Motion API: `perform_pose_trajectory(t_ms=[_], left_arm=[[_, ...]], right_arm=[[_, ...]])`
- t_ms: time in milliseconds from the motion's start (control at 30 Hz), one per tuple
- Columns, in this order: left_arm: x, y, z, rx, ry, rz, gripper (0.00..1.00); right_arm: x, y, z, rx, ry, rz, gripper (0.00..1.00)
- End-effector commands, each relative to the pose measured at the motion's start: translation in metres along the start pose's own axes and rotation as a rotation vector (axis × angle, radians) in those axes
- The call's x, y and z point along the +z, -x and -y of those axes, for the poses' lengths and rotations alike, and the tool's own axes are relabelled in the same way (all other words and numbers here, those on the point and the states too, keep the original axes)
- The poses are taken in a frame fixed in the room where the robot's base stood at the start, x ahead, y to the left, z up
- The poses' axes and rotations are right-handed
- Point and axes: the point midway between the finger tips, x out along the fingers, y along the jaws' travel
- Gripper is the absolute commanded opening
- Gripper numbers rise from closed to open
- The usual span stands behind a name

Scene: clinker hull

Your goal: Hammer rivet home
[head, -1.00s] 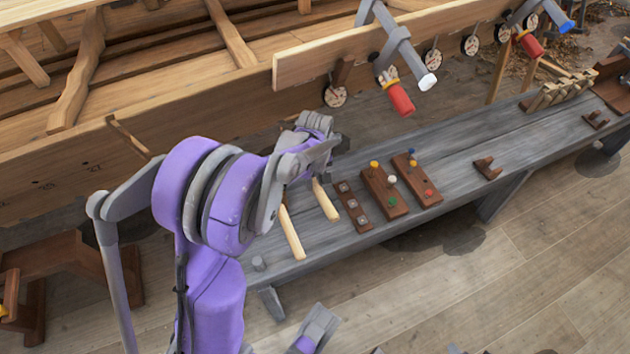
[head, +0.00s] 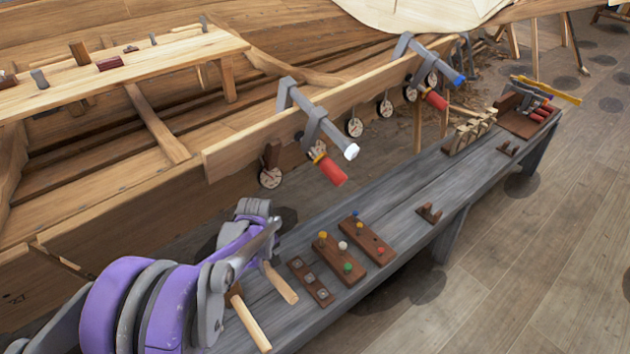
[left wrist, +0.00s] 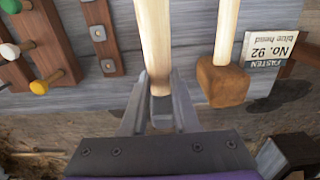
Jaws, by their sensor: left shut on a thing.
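In the left wrist view my left gripper (left wrist: 158,108) is shut on a pale wooden-handled tool (left wrist: 154,40), close to its grey end. This looks like the right-hand pale handle (head: 280,282) over the bench in the head view. A mallet with a brown head (left wrist: 222,82) lies beside it, apart from the fingers; its handle (head: 248,318) shows in the head view. Pegs with coloured heads, perhaps rivets, stand in two brown blocks (head: 330,262) (head: 378,248); one is blue (head: 357,214). My right gripper is out of view.
The grey bench (head: 400,205) runs to the far right. A brown strip with metal pieces (head: 310,284) lies near the handles. The hull plank (head: 235,152) carries clamps with red handles (head: 330,170). A label reading "FASTEN blue head No. 92" (left wrist: 270,50) stands by the mallet.

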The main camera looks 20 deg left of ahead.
Motion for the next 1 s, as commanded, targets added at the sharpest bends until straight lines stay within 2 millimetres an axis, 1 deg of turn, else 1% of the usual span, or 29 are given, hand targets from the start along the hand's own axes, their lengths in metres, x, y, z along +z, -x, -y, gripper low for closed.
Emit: perform_pose_trajectory(t_ms=[133, 233, 500, 667, 767, 967, 1000], left_arm=[[0.000, 0.001, 0.000, 0.000, 0.000, 0.000, 0.00], [0.000, 0.009, 0.000, 0.001, 0.000, -0.001, 0.00], [0.000, 0.055, 0.000, 0.001, 0.000, -0.001, 0.00], [0.000, 0.075, 0.000, 0.001, 0.000, -0.001, 0.00], [0.006, 0.071, -0.013, -0.001, -0.080, 0.001, 0.00], [0.021, 0.075, -0.043, -0.002, -0.279, 0.002, 0.00], [0.025, 0.076, -0.050, -0.002, -0.330, 0.002, 0.00]], right_arm=[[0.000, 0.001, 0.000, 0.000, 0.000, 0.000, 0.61], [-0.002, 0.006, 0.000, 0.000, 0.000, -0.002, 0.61], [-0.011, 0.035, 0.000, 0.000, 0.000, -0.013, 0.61], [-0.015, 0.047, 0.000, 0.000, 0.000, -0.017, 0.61], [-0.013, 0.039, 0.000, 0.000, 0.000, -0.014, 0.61], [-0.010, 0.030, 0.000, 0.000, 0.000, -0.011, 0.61], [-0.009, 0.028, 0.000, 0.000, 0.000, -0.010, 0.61]])
